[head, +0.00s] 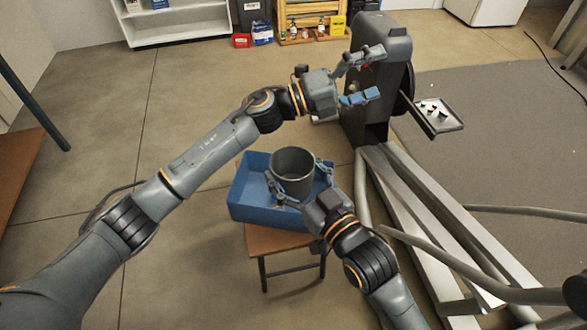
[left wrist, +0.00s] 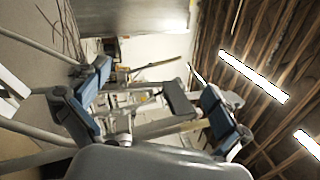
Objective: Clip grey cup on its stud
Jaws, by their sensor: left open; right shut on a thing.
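The grey cup (head: 293,163) is upright with its open mouth facing up, and its inside looks empty. My right gripper (head: 298,182) is shut on it, with a finger on each side, over or just inside the blue crate (head: 251,213); I cannot tell if it touches the crate's floor. My left gripper (head: 368,74) is open and empty, beside the dark upright housing of the elliptical machine (head: 394,55). Its two blue-padded fingers show wide apart in the left wrist view (left wrist: 150,100). I cannot make out the stud for the cup.
The crate stands on a small wooden stool (head: 270,241). A tray (head: 440,118) with small dark parts juts from the machine's right side. Grey rails (head: 430,225) and tubes run along the right. A shelf (head: 180,28) and boxes stand at the back.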

